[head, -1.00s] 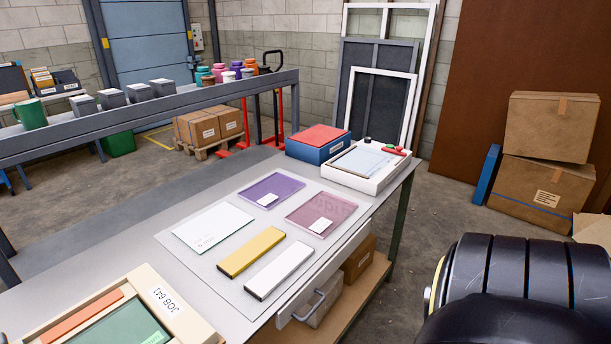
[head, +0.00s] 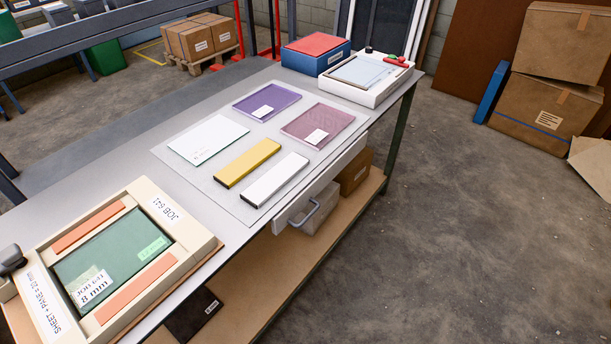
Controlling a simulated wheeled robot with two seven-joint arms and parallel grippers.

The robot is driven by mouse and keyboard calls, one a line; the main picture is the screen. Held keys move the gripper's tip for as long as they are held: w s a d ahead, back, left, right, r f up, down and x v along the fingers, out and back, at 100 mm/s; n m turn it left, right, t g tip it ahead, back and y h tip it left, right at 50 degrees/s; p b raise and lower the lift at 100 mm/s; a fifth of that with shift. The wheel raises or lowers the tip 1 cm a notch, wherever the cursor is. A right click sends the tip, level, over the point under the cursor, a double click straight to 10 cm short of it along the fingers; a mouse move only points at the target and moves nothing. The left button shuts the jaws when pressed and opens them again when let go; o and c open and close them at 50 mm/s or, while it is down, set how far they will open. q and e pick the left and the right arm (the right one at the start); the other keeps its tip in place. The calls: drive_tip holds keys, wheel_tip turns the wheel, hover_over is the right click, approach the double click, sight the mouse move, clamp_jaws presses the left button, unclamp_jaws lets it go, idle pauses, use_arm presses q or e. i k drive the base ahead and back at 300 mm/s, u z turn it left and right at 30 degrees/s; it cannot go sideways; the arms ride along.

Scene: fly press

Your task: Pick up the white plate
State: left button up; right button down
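A flat white plate (head: 208,139) with small print lies on the grey mat on the bench, at the left of the group. A white bar (head: 275,180) with dark ends lies nearer the front edge, beside a yellow bar (head: 247,163). The white plate and the white bar both lie flat, with nothing on top of them. Neither of my grippers shows in the head view.
A purple sheet (head: 267,102) and a mauve sheet (head: 317,125) lie behind. A cream frame (head: 186,222) holding a green pane is at front left. A white tray (head: 366,94) and blue box (head: 316,63) stand at the far end.

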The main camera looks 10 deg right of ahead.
sight(263, 188)
drive_tip(key=z, duration=1.65)
drive_tip(key=i, duration=2.7)
drive_tip(key=u, duration=3.8)
drive_tip(key=i, duration=0.5)
